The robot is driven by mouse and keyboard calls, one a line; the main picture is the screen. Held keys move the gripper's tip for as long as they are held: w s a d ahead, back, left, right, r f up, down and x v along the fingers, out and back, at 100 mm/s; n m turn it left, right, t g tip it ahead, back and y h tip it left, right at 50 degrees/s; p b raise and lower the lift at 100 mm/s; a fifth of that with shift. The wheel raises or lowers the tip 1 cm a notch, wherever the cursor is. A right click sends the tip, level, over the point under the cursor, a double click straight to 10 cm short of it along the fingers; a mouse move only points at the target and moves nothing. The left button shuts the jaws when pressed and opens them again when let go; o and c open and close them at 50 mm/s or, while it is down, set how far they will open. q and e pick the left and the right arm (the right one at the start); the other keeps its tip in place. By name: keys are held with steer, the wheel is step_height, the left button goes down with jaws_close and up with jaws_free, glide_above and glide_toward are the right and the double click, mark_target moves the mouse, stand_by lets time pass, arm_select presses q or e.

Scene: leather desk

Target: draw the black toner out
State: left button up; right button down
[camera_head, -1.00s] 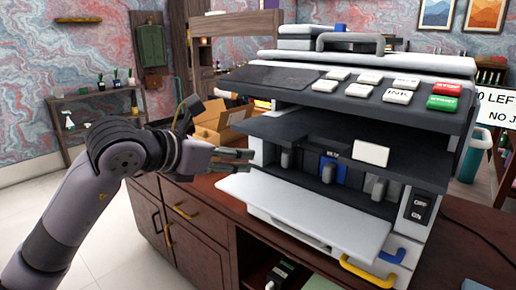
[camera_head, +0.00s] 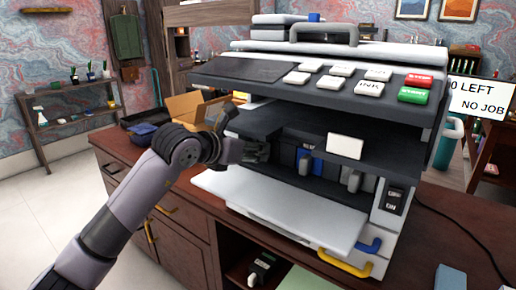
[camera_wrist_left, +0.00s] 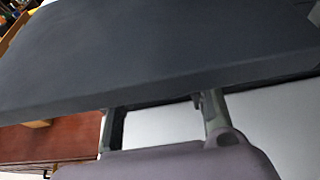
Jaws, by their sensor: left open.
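The printer (camera_head: 375,228) stands on the desk with its front open. My left gripper (camera_head: 262,152) is open and reaches into the left end of the bay in the head view. In front of it, the leftmost dark toner slot and its handle are mostly hidden, so I cannot tell whether the fingers touch the black toner. A blue toner (camera_head: 316,160) sits to the right, and a grey handle (camera_head: 353,180) is further right. In the left wrist view the fingers (camera_wrist_left: 158,125) stand apart, with their far ends hidden under a dark panel (camera_wrist_left: 160,60). My right gripper is out of view.
The white front tray (camera_head: 285,210) sticks out below the bay. A dark shelf (camera_head: 390,155) with a white label overhangs the toners. An open cardboard box (camera_head: 195,106) stands at the left on the desk (camera_head: 440,235). A shelf below holds a dark item (camera_head: 262,268).

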arm_select(q)
steer(key=shift+x, duration=1.2)
steer(key=shift+w+d+f, duration=0.15)
steer(key=shift+w+d, duration=0.15)
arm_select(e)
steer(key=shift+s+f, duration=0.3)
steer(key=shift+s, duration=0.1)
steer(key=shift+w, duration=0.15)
arm_select(q)
steer(key=shift+c, duration=0.4)
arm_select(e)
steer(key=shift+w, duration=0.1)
arm_select(q)
steer(key=shift+c, duration=0.8)
jaws_close()
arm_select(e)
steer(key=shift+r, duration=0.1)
